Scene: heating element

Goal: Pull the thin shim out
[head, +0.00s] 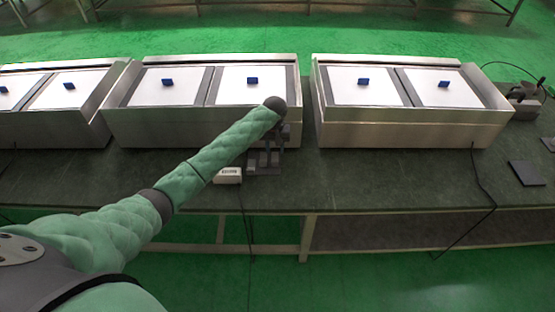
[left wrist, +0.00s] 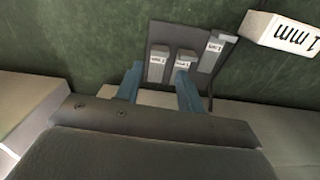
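A dark holder (left wrist: 157,35) with several upright grey pieces stands on the bench; it also shows in the head view (head: 265,168), partly behind my left arm. In the left wrist view one labelled grey piece (left wrist: 160,62) is on the left, another (left wrist: 185,58) in the middle, and a taller one (left wrist: 214,52) on the right. Their labels are too small to read, so I cannot tell which is the thin shim. My left gripper (left wrist: 160,72) is open, its blue fingers pointing at the holder, with the left piece seen between the fingertips. Contact cannot be told. My right gripper is out of view.
A white block (left wrist: 290,33) marked "1 mm" lies beside the holder; it also shows in the head view (head: 228,175). Steel trays (head: 160,128) with white plates and blue handles (head: 252,81) line the back. A dark flat pad (head: 527,173) lies right. The front bench is mostly clear.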

